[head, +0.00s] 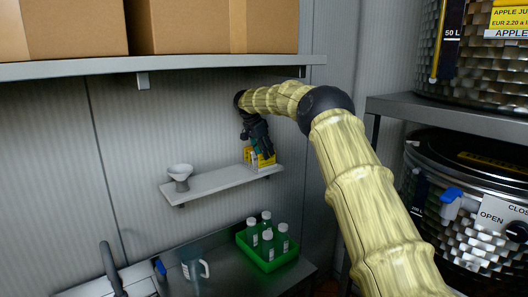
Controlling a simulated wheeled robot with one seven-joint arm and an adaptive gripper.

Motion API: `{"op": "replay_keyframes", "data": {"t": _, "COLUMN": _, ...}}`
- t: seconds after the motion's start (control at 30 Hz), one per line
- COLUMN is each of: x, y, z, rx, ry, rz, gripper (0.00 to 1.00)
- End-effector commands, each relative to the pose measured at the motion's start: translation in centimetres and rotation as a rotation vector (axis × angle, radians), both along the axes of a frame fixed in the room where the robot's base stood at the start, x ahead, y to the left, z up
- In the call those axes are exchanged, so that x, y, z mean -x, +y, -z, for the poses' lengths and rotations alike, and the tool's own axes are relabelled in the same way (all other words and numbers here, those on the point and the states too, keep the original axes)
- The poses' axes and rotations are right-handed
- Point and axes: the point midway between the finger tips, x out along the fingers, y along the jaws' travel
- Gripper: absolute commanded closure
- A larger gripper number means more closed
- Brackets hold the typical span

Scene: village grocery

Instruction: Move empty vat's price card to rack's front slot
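My gripper (259,152) points down over the right end of a small wall shelf (225,182). It is dark and small here, and whether its fingers are apart or closed cannot be told. Yellow card-like pieces (264,163) stand on the shelf right under and beside the fingers, partly hidden by them; a rack there and its slots cannot be made out. An upper metal vat (465,65) at the right carries a yellow price card (510,18) reading apple juice, EUR 2.20. A lower metal vat (470,240) has a blue-handled tap and an open/closed dial.
A grey funnel (180,175) stands on the wall shelf's left part. Below, a green crate (268,258) of bottles and a clear mug (195,268) sit on the counter. A long shelf (180,65) with cardboard boxes (190,25) hangs above my gripper.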

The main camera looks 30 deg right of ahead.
Motion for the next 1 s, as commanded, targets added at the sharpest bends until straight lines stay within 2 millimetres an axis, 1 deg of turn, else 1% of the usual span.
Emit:
{"op": "replay_keyframes", "data": {"t": 0.17, "x": 0.0, "y": 0.0, "z": -0.1, "rx": 0.0, "ry": 0.0, "rz": 0.0, "gripper": 0.61}}
{"op": "replay_keyframes", "data": {"t": 0.27, "x": 0.0, "y": 0.3, "z": -0.6, "rx": 0.0, "ry": -0.001, "rz": 0.0, "gripper": 0.61}}
{"op": "replay_keyframes", "data": {"t": 0.47, "x": 0.0, "y": 1.1, "z": -3.0, "rx": 0.001, "ry": -0.002, "rz": 0.0, "gripper": 0.61}}
{"op": "replay_keyframes", "data": {"t": 1.0, "x": 0.8, "y": 10.1, "z": -2.8, "rx": 0.002, "ry": 0.001, "rz": -0.002, "gripper": 0.61}}
